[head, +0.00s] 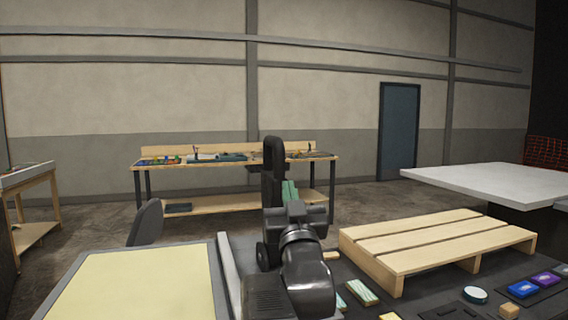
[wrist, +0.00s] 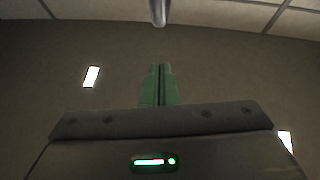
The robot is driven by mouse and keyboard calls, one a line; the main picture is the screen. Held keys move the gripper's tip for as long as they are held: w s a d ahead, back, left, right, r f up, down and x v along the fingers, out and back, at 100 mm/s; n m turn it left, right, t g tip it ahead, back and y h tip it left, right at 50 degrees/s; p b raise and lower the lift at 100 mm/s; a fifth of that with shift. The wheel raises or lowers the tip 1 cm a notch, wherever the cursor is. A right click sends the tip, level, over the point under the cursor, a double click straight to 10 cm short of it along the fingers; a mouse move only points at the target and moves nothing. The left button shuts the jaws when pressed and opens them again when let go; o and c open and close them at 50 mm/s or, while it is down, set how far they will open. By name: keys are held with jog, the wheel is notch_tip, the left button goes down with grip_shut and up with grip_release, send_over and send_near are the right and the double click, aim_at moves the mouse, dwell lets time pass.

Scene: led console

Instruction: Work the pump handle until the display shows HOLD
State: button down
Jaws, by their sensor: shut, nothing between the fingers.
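My gripper (wrist: 159,68) shows in the wrist view as two green fingers pressed together, with nothing between them. I cannot make out the pump handle or a display reading HOLD in either view.
A wooden pallet (head: 440,240) lies right of my arm. A pale yellow panel (head: 140,285) is at left. A workbench (head: 235,165) stands at the back.

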jog(key=shift+w+a+r+t, duration=0.1)
jog(key=shift+r+t, duration=0.2)
jog(key=shift+r, duration=0.25)
jog(key=p, duration=0.3)
send_near(279, 143)
notch_tip(279, 143, up, 4)
jog(key=w, duration=0.2)
jog(key=shift+w+a+f, duration=0.25)
jog(key=shift+w+f, duration=0.05)
jog(key=shift+w, duration=0.05)
jog(key=shift+w+a+f, duration=0.1)
jog(key=shift+w+f, duration=0.1)
jog(key=shift+w, duration=0.65)
